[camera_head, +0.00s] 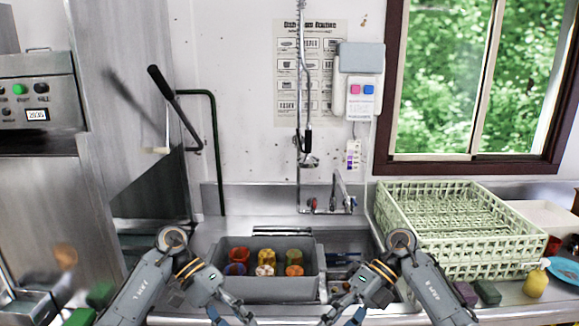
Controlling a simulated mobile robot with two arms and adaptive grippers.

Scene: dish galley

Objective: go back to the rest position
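My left gripper (231,316) is low in the head view, in front of the grey bin, with its fingers spread and nothing seen between them. My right gripper (343,315) is at the same height to its right, in front of the sink, with its fingers also spread and nothing seen between them. The fingertips of both are at the picture's bottom edge and partly cut off. Both arms reach in from the lower corners and look roughly mirrored.
A grey bin (268,290) with several coloured cups stands left of the sink (345,243). A pale green dish rack (455,258) stands on the right counter. A steel machine fills the left.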

